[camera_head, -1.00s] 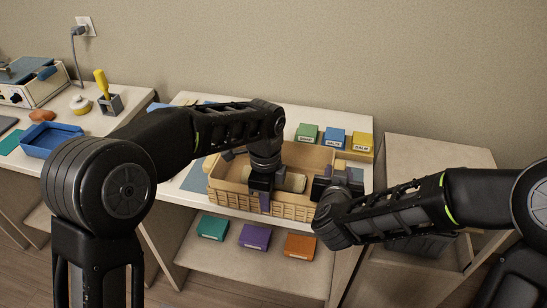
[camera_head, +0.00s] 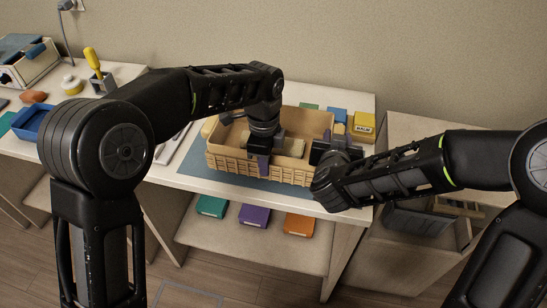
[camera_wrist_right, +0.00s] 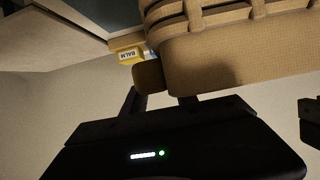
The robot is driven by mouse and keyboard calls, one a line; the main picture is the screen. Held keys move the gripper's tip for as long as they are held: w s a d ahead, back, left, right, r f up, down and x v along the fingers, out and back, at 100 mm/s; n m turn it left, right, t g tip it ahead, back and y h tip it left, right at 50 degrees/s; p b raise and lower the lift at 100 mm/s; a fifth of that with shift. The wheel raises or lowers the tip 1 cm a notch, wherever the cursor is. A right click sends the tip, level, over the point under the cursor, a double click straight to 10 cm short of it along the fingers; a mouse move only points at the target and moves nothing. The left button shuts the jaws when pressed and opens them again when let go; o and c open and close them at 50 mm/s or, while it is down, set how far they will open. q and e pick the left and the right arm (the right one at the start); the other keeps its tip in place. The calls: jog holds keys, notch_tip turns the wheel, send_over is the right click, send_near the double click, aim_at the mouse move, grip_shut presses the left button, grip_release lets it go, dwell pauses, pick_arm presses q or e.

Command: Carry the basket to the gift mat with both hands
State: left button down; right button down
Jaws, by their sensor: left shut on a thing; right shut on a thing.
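The tan woven basket (camera_head: 225,161) is over the blue-grey gift mat (camera_head: 205,181) on the table. The mat's front and left parts show; I cannot tell whether the basket rests on it or hangs just above. A cream rolled item (camera_head: 294,148) lies inside the basket. My right gripper (camera_head: 329,155) is shut on the basket's right end. In the right wrist view, the right gripper (camera_wrist_right: 156,92) holds a tab on the basket (camera_wrist_right: 225,50).
Behind the basket stand a yellow balm box (camera_head: 364,124), a blue box (camera_head: 337,114) and a partly hidden green box. Green (camera_head: 211,207), purple (camera_head: 254,215) and orange (camera_head: 299,224) boxes sit on the lower shelf. A blue tray (camera_head: 34,122) is at left.

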pick_arm(q)
jog(key=shift+s+r, duration=0.1)
jog(key=shift+r, duration=0.6)
pick_arm(e)
jog(key=shift+d+r, duration=0.25)
jog(key=shift+r, duration=0.45)
pick_arm(q)
jog(key=shift+f, duration=0.1)
pick_arm(e)
jog(key=shift+f, duration=0.1)
pick_arm(q)
jog(key=shift+f, duration=0.15)
pick_arm(e)
jog(key=shift+f, duration=0.15)
